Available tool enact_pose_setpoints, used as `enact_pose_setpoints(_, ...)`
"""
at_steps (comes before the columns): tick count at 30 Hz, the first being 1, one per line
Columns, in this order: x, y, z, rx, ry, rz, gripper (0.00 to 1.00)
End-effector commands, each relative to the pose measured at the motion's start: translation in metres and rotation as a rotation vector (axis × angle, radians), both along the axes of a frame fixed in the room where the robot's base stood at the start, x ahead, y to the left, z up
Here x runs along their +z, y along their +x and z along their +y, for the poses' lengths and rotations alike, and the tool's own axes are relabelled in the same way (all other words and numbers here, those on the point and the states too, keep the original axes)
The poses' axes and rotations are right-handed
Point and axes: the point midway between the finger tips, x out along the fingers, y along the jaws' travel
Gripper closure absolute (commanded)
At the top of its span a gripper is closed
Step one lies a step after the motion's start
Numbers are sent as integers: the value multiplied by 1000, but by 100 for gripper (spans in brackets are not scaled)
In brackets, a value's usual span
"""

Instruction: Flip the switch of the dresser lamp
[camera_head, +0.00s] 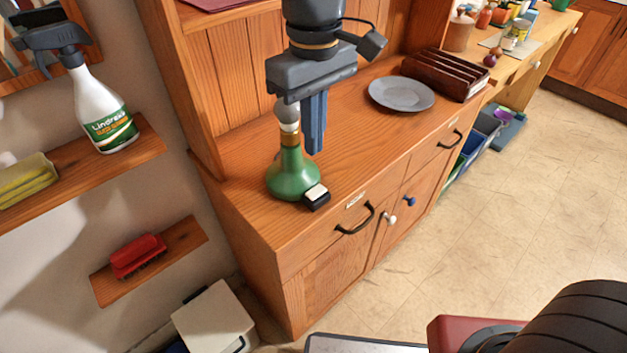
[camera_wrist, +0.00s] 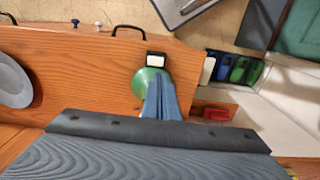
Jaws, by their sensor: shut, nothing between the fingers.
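The dresser lamp (camera_head: 290,179) has a round green base and stands near the front left corner of the wooden dresser top. Its switch (camera_head: 316,196), a black block with a white rocker, sits at the front right of the base. In the wrist view the lamp's green base (camera_wrist: 139,84) is partly hidden by my fingers, and the switch (camera_wrist: 155,60) shows just past their tips. My gripper (camera_head: 315,152) is shut and empty, pointing down above and beside the lamp; its fingers (camera_wrist: 159,84) look apart from the switch. My gripper hides the lamp's upper part.
A grey plate (camera_head: 401,94) and a brown slotted rack (camera_head: 447,73) stand farther right on the dresser (camera_head: 262,232). A wall shelf (camera_head: 84,170) at left holds a spray bottle (camera_head: 102,112). A lower shelf holds a red brush (camera_head: 138,256). The dresser top between lamp and plate is clear.

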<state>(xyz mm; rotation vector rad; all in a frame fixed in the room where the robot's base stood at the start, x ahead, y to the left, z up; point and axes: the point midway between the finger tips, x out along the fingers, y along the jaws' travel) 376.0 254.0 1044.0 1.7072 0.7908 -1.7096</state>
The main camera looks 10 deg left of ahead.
Motion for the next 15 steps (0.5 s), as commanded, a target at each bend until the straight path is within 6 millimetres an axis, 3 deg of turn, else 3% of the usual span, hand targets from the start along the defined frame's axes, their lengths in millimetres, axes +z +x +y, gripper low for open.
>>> enact_pose_setpoints(9, -64, -1, -1, 0, -4, 5, 100)
enact_pose_setpoints(15, -95, -1, -1, 0, -2, 3, 100)
